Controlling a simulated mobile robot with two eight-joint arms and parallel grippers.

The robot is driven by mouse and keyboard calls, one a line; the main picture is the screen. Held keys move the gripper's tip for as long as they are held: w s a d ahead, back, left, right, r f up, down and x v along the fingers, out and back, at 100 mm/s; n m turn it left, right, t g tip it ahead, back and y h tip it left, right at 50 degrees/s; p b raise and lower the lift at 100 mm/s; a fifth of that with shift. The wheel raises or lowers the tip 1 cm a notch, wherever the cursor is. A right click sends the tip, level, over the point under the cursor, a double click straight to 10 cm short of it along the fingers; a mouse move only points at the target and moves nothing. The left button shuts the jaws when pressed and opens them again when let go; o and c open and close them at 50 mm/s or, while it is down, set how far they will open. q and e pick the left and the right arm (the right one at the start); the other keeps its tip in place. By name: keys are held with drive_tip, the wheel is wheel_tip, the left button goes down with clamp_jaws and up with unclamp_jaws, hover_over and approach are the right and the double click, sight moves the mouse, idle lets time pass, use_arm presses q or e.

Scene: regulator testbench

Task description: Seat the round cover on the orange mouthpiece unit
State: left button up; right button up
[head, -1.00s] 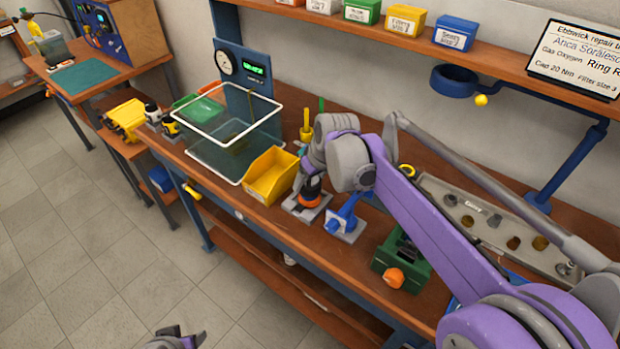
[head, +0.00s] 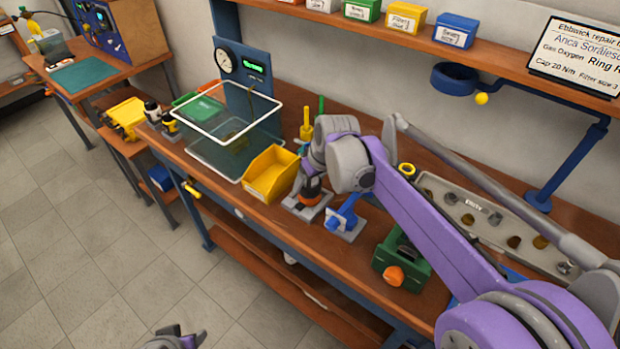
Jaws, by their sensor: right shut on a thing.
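The orange mouthpiece unit (head: 309,196) stands upright in a grey holder (head: 301,212) near the bench's front edge, right of the yellow bin. My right gripper (head: 312,182) points down directly over it and is shut on a dark piece, which I take to be the round cover. The dark piece sits at the top of the orange part. My gripper and wrist hide most of it, so I cannot tell whether it is level or fully against the unit. My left gripper (head: 178,339) shows only in part at the bottom edge, away from the bench, and its fingers are unclear.
A yellow bin (head: 270,174) and a clear white-rimmed tank (head: 222,160) stand to the left. A blue fixture (head: 345,218) is close on the right, with a green block with an orange knob (head: 402,262) beyond. A grey tray of parts (head: 480,217) lies behind my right arm.

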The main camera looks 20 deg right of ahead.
use_arm(q)
drive_tip(key=shift+s+f+b, duration=0.1)
drive_tip(key=shift+f+b, duration=0.4)
drive_tip(key=shift+f, duration=0.05)
use_arm(e)
drive_tip(key=shift+f, duration=1.1)
idle(0.5)
drive_tip(key=o, duration=1.3)
use_arm(q)
drive_tip(key=shift+r, duration=0.1)
use_arm(e)
drive_tip(key=shift+r, duration=0.1)
drive_tip(key=shift+r+p, duration=2.6)
drive_tip(key=shift+r, duration=1.35)
use_arm(q)
wheel_tip(320, 180, up, 6)
drive_tip(key=w, duration=0.1)
drive_tip(key=shift+w, duration=0.35)
